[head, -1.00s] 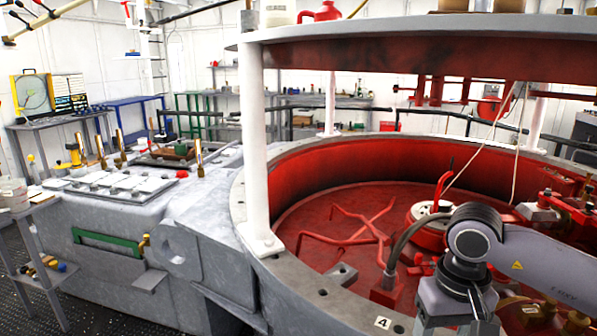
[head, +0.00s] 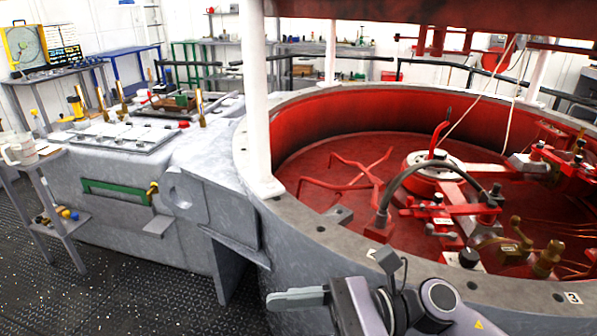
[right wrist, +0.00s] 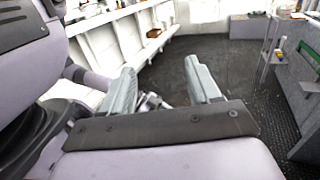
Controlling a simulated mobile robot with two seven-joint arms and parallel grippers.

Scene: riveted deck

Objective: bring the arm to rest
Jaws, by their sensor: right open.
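My right arm (head: 440,304) comes in at the bottom right of the head view, beside the near rim of the round red-lined tub. Its gripper (head: 297,298) points left, in front of the tub's grey outer wall. In the right wrist view the two grey fingers of my right gripper (right wrist: 160,78) stand apart with nothing between them, over dark floor. My left gripper and left arm are not in the head view.
The grey tub rim (head: 345,240) and a white post (head: 257,110) stand close by. Dark studded floor (head: 110,305) is clear at lower left. Wall shelves (right wrist: 120,15) show in the wrist view.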

